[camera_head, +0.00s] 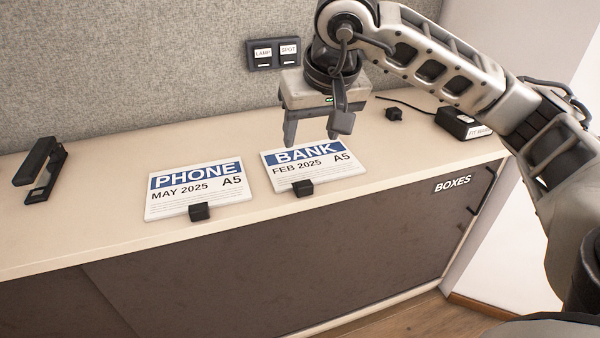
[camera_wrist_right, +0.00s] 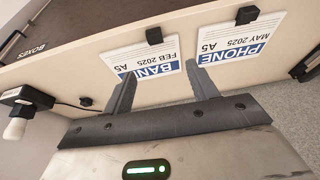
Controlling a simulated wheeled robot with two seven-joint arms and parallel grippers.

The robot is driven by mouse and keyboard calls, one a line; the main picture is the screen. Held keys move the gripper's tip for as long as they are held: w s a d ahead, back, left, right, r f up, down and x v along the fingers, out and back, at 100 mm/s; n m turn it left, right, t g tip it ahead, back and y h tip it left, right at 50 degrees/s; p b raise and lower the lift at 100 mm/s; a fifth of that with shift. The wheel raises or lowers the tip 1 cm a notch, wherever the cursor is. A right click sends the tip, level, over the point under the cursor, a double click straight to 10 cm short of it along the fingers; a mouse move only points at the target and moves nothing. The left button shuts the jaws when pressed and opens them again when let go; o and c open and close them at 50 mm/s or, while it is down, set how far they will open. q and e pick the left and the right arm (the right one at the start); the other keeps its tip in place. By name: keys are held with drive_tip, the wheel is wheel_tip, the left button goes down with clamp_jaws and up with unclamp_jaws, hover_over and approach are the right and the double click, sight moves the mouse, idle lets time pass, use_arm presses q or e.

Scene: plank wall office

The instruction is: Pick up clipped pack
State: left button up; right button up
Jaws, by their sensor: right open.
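Two clipped packs lie on the cabinet top. The PHONE pack (camera_head: 199,190), marked MAY 2025 A5, is on the left with a black clip (camera_head: 199,211) at its front edge. The BANK pack (camera_head: 312,164), marked FEB 2025 A5, is to its right with its own black clip (camera_head: 302,187). My right gripper (camera_head: 311,142) points down, open and empty, above the back edge of the BANK pack. In the right wrist view the BANK pack (camera_wrist_right: 150,58) shows between and beyond the open fingers (camera_wrist_right: 162,88); the PHONE pack (camera_wrist_right: 238,47) is beside them. My left gripper is not in view.
A black stapler (camera_head: 40,170) stands at the far left. A black box with a label (camera_head: 463,123) and a small black clip (camera_head: 394,114) are at the right. The LAMP and SPOT switches (camera_head: 274,53) are on the back panel. The cabinet top (camera_head: 100,215) is otherwise clear.

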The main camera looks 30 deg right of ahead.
drive_tip(key=b, duration=0.1)
hover_over(303, 182)
drive_tip(key=s, duration=0.2)
drive_tip(key=f, duration=0.9)
drive_tip(key=shift+a+f, duration=0.35)
drive_tip(key=shift+f, duration=0.05)
drive_tip(key=shift+w+d+f, duration=0.1)
drive_tip(key=shift+w+f, duration=0.1)
drive_tip(key=shift+f, duration=0.35)
drive_tip(key=x, duration=0.4)
drive_tip(key=shift+w+d+f+b, duration=0.1)
drive_tip(key=shift+b, duration=0.3)
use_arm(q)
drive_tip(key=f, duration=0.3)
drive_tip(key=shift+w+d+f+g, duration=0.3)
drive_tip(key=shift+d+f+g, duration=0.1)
use_arm(e)
drive_tip(key=shift+c, duration=0.4)
clamp_jaws()
